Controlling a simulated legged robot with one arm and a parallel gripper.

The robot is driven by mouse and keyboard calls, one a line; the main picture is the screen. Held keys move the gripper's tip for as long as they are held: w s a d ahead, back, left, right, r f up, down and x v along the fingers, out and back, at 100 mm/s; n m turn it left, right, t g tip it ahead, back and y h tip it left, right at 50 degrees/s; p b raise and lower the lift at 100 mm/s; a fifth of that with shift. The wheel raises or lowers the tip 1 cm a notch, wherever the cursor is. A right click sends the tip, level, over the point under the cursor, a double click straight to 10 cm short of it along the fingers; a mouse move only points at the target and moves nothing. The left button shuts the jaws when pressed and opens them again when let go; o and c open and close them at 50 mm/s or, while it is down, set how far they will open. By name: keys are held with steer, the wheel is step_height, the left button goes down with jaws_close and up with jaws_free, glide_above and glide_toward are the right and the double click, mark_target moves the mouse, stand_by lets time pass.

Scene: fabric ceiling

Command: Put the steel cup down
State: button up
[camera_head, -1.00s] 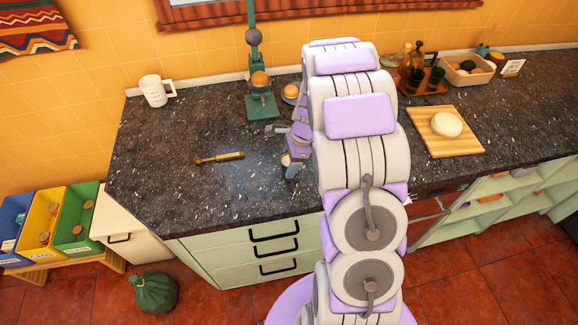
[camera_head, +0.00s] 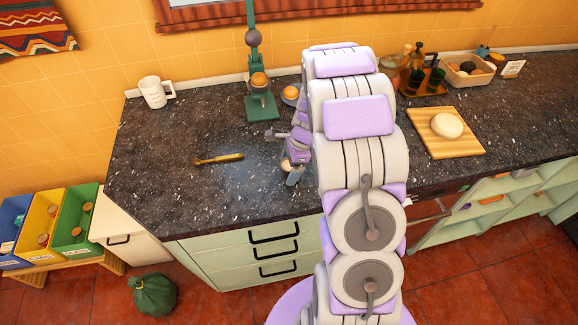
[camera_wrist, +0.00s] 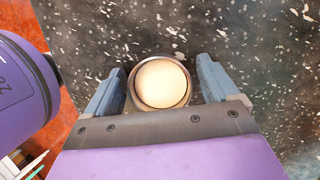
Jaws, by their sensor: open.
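The steel cup (camera_wrist: 131,82) is seen from above in the wrist view, a round metal rim around a pale cream filling. It appears upright on the dark speckled counter (camera_wrist: 260,50). My gripper (camera_wrist: 160,68) is open, with one grey-blue finger on each side of the cup and narrow gaps showing. In the head view my gripper (camera_head: 292,174) is low over the counter near its front edge. There, my arm and gripper hide most of the cup, and only a pale bit shows.
A white mug (camera_head: 155,91) and a green press (camera_head: 260,100) stand behind. A cutting board (camera_head: 465,145) with a pale round lump is to the right. The left part of the counter is mostly clear.

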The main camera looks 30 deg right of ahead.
steer(key=p+v, duration=0.3)
steer(key=v, duration=0.9)
steer(key=s+a+r+n+g+h, duration=0.1)
steer(key=s+a+r+n, duration=0.4)
steer(key=s+a+n, duration=0.15)
steer(key=s+a+r+n+g, duration=0.1)
steer(key=s+a+r+n, duration=0.35)
steer(key=s+a, duration=0.3)
steer(key=s+a+r+n+h, duration=0.1)
steer(key=s+a+n+h, duration=0.1)
steer(key=s+n, duration=0.8)
steer(key=s+a, duration=0.1)
steer(key=s, duration=0.6)
steer(key=shift+s+a+r+g, duration=0.2)
steer(key=shift+s+r+g, duration=0.05)
steer(key=shift+g, duration=0.05)
